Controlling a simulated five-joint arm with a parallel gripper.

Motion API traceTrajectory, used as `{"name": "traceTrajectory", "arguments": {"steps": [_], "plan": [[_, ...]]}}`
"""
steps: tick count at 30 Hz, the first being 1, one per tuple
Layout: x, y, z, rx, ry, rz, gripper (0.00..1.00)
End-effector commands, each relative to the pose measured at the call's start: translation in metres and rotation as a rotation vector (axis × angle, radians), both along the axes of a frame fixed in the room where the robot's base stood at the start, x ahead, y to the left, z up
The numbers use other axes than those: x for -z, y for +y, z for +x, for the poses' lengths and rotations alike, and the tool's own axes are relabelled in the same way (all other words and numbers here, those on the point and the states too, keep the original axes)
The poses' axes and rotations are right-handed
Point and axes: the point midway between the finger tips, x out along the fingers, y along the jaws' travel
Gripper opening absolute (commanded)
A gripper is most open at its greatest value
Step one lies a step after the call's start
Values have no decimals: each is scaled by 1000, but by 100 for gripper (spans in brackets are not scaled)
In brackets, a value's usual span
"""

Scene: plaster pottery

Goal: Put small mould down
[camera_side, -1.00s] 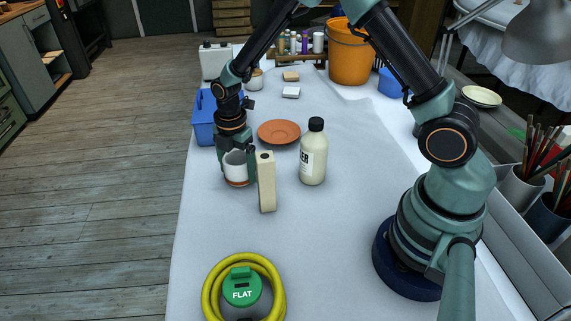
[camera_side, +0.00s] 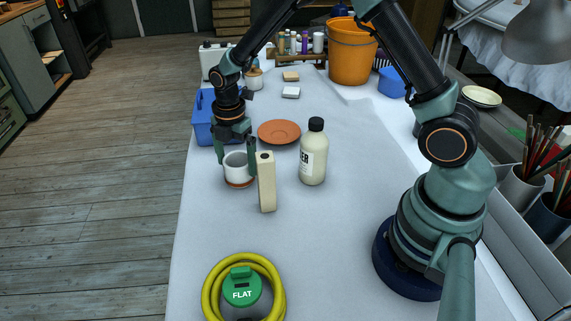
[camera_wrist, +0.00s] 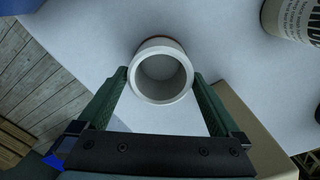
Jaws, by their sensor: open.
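The small mould (camera_side: 238,168) is a white, round, hollow cup with a reddish-brown band at its base. It stands upright on the white-covered table. In the wrist view the mould (camera_wrist: 161,72) shows its open, empty top between the finger ends. My gripper (camera_side: 235,152) is open above and around the mould, with one finger on each side. In the wrist view my gripper (camera_wrist: 160,80) shows its two green fingers spread, their tips near the mould's walls. I cannot tell whether either finger still touches it.
A tall cream block (camera_side: 266,182) stands close to the right of the mould. A labelled bottle (camera_side: 313,155) and a terracotta saucer (camera_side: 279,131) are beyond it. A blue container (camera_side: 203,120) is behind my gripper.

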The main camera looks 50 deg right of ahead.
Motion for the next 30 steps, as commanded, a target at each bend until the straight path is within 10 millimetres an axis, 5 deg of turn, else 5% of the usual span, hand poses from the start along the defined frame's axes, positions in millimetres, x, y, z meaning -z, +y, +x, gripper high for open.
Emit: {"name": "traceTrajectory", "arguments": {"steps": [9,19,30], "plan": [[-66,0,1,0,-5,1,100],[-98,-1,-2,31,-11,1,100],[-179,-20,-56,674,-189,78,100]]}}
